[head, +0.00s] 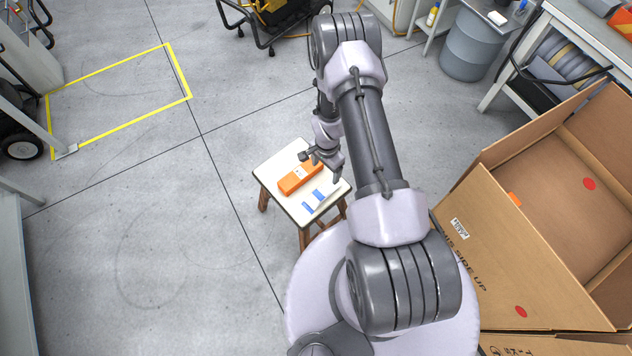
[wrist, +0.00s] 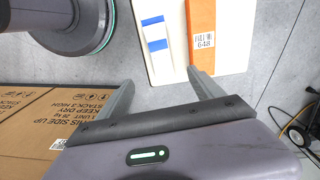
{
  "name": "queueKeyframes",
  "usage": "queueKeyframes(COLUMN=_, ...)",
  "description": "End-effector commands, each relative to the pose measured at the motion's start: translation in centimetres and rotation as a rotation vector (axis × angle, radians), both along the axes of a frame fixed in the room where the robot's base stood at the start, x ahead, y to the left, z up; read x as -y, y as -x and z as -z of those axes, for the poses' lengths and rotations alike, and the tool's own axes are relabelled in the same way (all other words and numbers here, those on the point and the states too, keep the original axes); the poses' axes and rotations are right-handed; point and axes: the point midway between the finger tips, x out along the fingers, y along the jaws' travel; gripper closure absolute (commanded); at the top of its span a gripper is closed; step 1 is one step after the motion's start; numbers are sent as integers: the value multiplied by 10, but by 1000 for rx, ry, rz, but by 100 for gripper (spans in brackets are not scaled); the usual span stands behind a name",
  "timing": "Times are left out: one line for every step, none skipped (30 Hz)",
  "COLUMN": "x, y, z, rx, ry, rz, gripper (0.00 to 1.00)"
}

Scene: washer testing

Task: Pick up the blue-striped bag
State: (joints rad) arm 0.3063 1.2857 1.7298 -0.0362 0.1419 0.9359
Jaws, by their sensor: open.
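The blue-striped bag (head: 318,201) is a small flat white packet with two blue stripes. It lies on the pale top of a small wooden stool (head: 266,172). In the wrist view the bag (wrist: 156,33) shows beyond the fingertips, left of an orange box (wrist: 201,22). My gripper (head: 321,168) is above the stool, over the area of the orange box and the bag. In the wrist view my gripper (wrist: 160,78) has its two fingers spread apart with nothing between them. The bag's near end shows close to the fingertips, apart from them as far as I can tell.
The orange box (head: 296,180) lies beside the bag on the stool. A large open cardboard box (head: 480,230) stands to the right. A grey barrel (head: 470,48) and a bench are at the upper right. The floor left of the stool is clear, with a yellow-marked rectangle (head: 110,70) beyond.

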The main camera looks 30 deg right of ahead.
Motion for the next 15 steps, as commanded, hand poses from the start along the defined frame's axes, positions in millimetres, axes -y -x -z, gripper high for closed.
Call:
queueKeyframes(x=0, y=2, z=17, rx=-3, ry=-1, rz=1, gripper=24)
queueKeyframes(x=-1, y=2, z=27, rx=-3, ry=-1, rz=1, gripper=24)
queueKeyframes(x=-1, y=2, z=40, rx=-3, ry=-1, rz=0, gripper=24)
queueKeyframes(x=-1, y=2, z=50, rx=-3, ry=-1, rz=0, gripper=24)
queueKeyframes(x=-1, y=2, z=59, rx=-3, ry=-1, rz=-1, gripper=24)
queueKeyframes(x=-1, y=1, z=71, rx=-3, ry=-1, rz=-1, gripper=24)
queueKeyframes(x=-1, y=2, z=80, rx=-3, ry=-1, rz=-1, gripper=24)
queueKeyframes(x=-1, y=1, z=87, rx=-2, ry=-1, rz=-1, gripper=24)
queueKeyframes(x=-1, y=2, z=96, rx=-3, ry=-1, rz=-1, gripper=24)
queueKeyframes(x=-1, y=1, z=101, rx=-2, ry=0, rz=-1, gripper=24)
queueKeyframes(x=-1, y=1, z=106, rx=-2, ry=-1, rz=-1, gripper=24)
queueKeyframes(x=-1, y=1, z=110, rx=-3, ry=-1, rz=-2, gripper=24)
queueKeyframes(x=-1, y=1, z=112, rx=-2, ry=0, rz=-2, gripper=24)
queueKeyframes(x=-1, y=0, z=114, rx=-2, ry=0, rz=-2, gripper=24)
queueKeyframes(x=-1, y=0, z=117, rx=-2, ry=0, rz=-2, gripper=24)
